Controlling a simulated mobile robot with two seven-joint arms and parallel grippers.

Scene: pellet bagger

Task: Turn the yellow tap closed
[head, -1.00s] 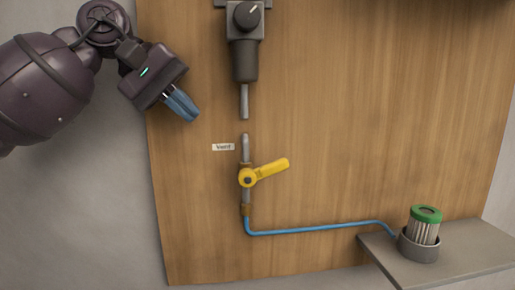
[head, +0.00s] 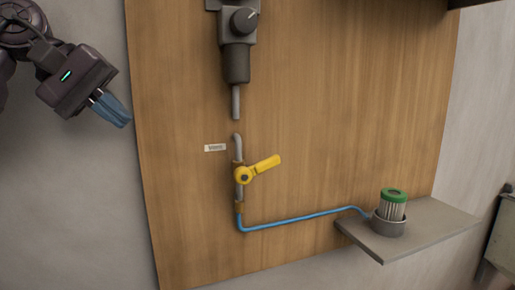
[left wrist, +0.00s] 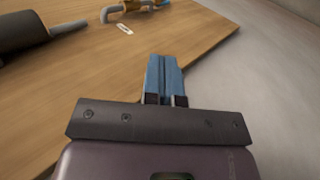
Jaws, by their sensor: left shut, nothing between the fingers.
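The yellow tap (head: 258,169) sits on a vertical pipe on the wooden board, in the middle of the head view. Its handle points right and slightly up, at an angle to the pipe. Part of the tap (left wrist: 150,4) shows at the top edge of the left wrist view. My left gripper (head: 125,122) is at the left, off the board's left edge, up and left of the tap and clear of it. Its blue fingers (left wrist: 165,75) are together and empty. My right gripper does not show.
A grey regulator with a black knob (head: 244,20) hangs above the tap. A small label (head: 215,148) is left of the pipe. A blue hose (head: 300,219) runs to a green-topped filter (head: 393,205) in a cup on a grey shelf (head: 430,225). The board (head: 330,110) is otherwise bare.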

